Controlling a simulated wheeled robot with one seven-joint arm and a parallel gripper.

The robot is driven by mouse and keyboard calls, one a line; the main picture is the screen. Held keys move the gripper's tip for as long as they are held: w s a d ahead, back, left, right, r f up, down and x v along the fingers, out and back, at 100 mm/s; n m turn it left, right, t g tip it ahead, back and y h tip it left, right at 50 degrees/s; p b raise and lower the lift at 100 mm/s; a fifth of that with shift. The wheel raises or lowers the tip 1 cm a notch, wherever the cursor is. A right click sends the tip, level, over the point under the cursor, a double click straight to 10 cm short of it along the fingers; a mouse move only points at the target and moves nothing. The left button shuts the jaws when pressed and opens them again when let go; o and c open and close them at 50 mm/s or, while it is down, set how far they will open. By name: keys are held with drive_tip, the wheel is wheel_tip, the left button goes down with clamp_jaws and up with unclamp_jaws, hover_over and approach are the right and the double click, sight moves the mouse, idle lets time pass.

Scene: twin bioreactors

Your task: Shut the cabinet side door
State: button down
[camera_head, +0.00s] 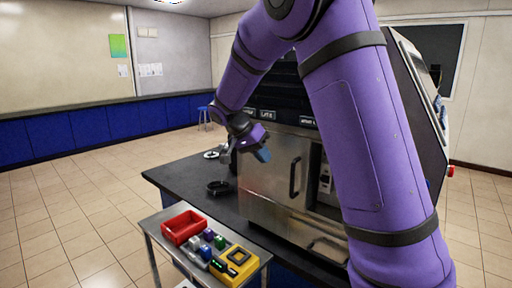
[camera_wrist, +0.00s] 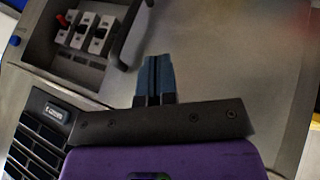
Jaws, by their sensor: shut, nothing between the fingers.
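The cabinet side door (camera_head: 265,178) is a brushed metal panel with a dark upright handle (camera_head: 295,177) near its right edge. To its right, a recess (camera_head: 325,178) with switches shows uncovered, so the door does not cover it. In the wrist view the door panel (camera_wrist: 235,65) fills the right, the handle (camera_wrist: 130,38) is at upper middle, and the recess with several switches (camera_wrist: 88,32) is at upper left. My gripper (camera_head: 263,155) is shut and empty, with blue fingertips (camera_wrist: 154,62) in front of the door, left of the handle. Contact cannot be told.
The cabinet stands on a dark bench (camera_head: 175,178) holding a black ring-shaped item (camera_head: 218,188). A metal cart (camera_head: 165,248) in front carries a red tray (camera_head: 183,228) and a yellow box (camera_head: 235,266). Open tiled floor lies left. My arm hides much of the cabinet's right side.

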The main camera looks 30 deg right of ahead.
sight(283, 166)
drive_tip(key=shift+s+d+f, duration=0.5)
drive_tip(key=shift+s+d, duration=0.2)
drive_tip(key=shift+s+d+f, duration=0.45)
drive_tip(key=shift+s+d, duration=0.25)
drive_tip(key=shift+s+d+f, duration=0.5)
drive_tip(key=shift+s+d, duration=0.2)
